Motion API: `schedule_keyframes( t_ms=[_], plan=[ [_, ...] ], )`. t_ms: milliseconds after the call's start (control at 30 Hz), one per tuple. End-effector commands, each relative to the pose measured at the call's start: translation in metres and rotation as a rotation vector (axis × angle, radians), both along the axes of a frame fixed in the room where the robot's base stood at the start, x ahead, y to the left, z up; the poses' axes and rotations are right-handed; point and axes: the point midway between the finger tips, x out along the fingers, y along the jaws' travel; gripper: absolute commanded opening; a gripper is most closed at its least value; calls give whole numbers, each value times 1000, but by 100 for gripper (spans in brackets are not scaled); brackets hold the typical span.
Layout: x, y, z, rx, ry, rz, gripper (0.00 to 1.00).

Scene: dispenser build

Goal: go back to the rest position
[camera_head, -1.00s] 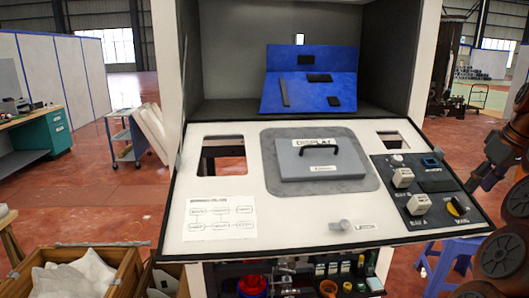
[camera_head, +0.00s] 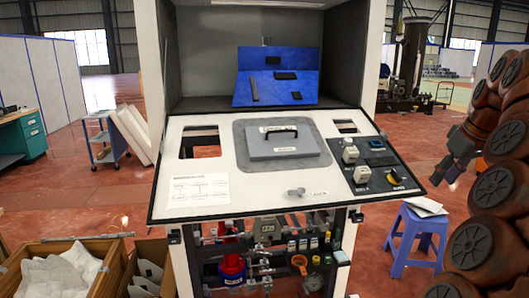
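My arm is folded at the right edge of the head view. What looks like my gripper (camera_head: 456,160) sits at the arm's left side, to the right of the dispenser panel and apart from it. Its fingers are small and dark here, and I cannot tell whether they are open or shut. The dispenser's white panel (camera_head: 240,200) carries a grey display lid (camera_head: 282,148) with a black handle, lying flat. A control block (camera_head: 375,165) with white switches and a yellow knob is at the panel's right.
Wooden crates (camera_head: 110,275) with white bags are at the lower left. A blue cart (camera_head: 103,140) stands farther back left. Red floor (camera_head: 60,200) is free at left.

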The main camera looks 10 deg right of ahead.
Motion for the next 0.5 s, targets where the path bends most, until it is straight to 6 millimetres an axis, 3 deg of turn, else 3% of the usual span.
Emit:
schedule_keyframes(
  t_ms=[267,500],
  plan=[
    [9,34,-3,14,19,45,38],
    [15,82,-8,26,45,99,38]
  ],
)
